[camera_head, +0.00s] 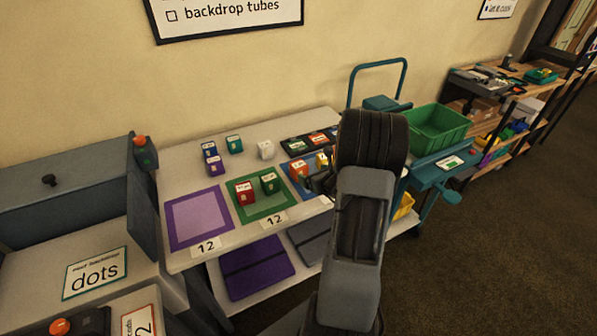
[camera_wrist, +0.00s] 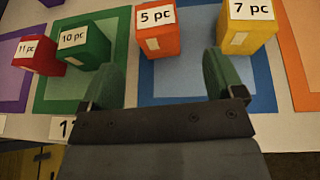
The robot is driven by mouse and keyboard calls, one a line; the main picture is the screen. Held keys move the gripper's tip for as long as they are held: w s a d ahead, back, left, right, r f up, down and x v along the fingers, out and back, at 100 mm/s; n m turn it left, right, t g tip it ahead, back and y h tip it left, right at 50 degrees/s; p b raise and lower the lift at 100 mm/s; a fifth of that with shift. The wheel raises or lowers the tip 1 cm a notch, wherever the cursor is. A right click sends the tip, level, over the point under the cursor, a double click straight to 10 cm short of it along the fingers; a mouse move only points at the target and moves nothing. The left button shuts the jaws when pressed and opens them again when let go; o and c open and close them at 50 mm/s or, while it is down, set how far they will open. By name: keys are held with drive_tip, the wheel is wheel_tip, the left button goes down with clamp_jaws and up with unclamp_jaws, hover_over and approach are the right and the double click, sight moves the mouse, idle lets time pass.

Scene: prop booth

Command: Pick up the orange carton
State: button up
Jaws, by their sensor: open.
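The orange carton (camera_head: 299,171) stands on the blue mat on the white table. In the head view my gripper (camera_head: 321,184) is near the mat's right side, mostly hidden by my arm.
A yellow carton (camera_wrist: 247,28) stands right of the orange one on the same mat. Green (camera_wrist: 84,46) and red (camera_wrist: 38,55) cartons stand on the green mat to the left. The purple mat (camera_head: 175,240) is empty. A green bin (camera_head: 438,128) stands right.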

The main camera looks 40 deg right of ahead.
sight(298, 167)
drive_tip(key=p+x, duration=0.1)
drive_tip(key=x, duration=0.9)
drive_tip(key=shift+w+a+p, duration=0.1)
drive_tip(key=shift+w+p, duration=0.2)
drive_tip(key=shift+w, duration=0.1)
drive_tip(key=shift+c, duration=0.3)
drive_tip(key=c, duration=1)
